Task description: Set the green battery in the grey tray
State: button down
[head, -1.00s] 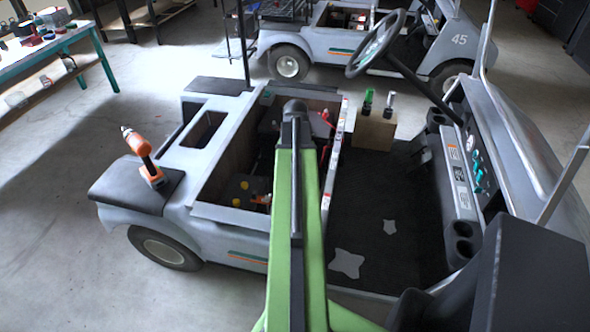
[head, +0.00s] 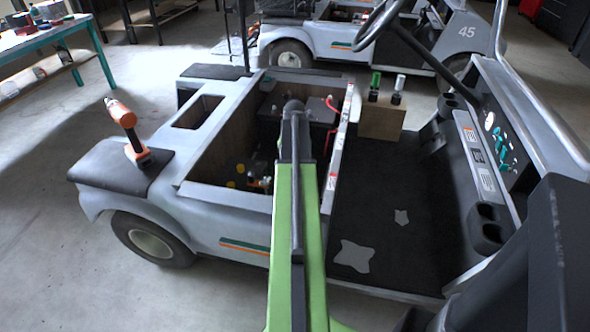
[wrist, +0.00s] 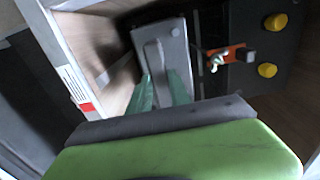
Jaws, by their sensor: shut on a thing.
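In the wrist view, my gripper (wrist: 162,90) has its two dark green fingers shut on the raised handle of a grey-topped block (wrist: 176,48). I cannot tell whether the sides of this block are green, so I cannot confirm it as the green battery. The block is over or in the cart's bay, close to a brown side wall; whether it touches the bottom is not clear. I cannot make out a separate grey tray. In the head view, my arm hides the gripper and the block.
A black surface (wrist: 250,85) with yellow caps and an orange tool (wrist: 233,54) lies right of the block. The cart's bay rim (head: 222,200) surrounds the space. An orange drill (head: 127,128) stands on the seat. Small green (head: 375,84) and pale (head: 399,86) items stand on a wooden box (head: 381,122).

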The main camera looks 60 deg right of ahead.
jog(key=shift+r, duration=0.1)
notch_tip(320, 180, down, 6)
jog(key=b, duration=0.6)
dwell(0.3)
jog(key=shift+f+b, duration=1.55)
jog(key=shift+f, duration=0.1)
dwell(1.2)
jog(key=c, duration=1.1)
grip_release()
jog(key=shift+o, duration=0.5)
